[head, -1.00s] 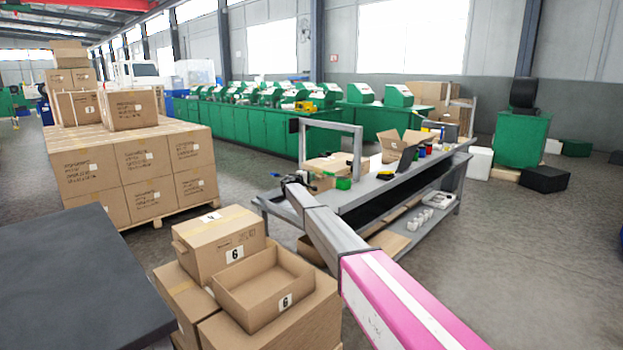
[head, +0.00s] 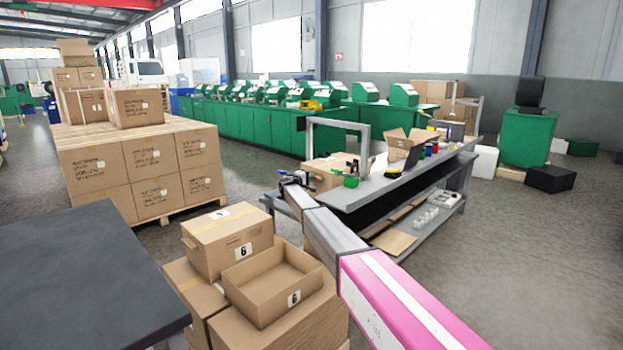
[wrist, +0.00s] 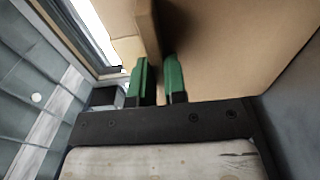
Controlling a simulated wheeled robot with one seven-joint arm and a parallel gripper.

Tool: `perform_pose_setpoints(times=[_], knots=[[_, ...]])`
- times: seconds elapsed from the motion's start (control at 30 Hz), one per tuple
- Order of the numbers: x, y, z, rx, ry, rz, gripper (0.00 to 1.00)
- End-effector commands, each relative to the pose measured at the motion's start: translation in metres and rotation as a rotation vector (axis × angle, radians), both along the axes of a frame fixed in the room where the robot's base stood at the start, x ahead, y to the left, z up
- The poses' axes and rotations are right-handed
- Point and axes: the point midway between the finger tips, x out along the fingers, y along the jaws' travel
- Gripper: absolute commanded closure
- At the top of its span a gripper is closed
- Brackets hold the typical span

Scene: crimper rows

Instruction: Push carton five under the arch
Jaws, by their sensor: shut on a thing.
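The carton's brown face fills much of that view.
Cartons marked 6 (head: 243,251) are stacked at front left, by a dark tabletop (head: 80,275). A carton pallet (head: 150,170) stands behind.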

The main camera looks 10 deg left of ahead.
Motion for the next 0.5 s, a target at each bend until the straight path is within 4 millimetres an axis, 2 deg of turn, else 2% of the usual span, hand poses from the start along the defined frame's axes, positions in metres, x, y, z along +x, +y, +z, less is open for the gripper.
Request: perform_pose_setpoints(times=[0.37,0.4,0.47,0.5], knots=[[-0.0035,0.0021,-0.0009,0.001,0.002,0.001,1.0],[-0.0035,0.0021,-0.0009,0.001,0.002,0.001,0.78],[-0.0034,0.0021,-0.0008,0.001,0.001,0.001,0.58],[-0.0034,0.002,-0.0007,0.001,0.001,0.001,0.58]])
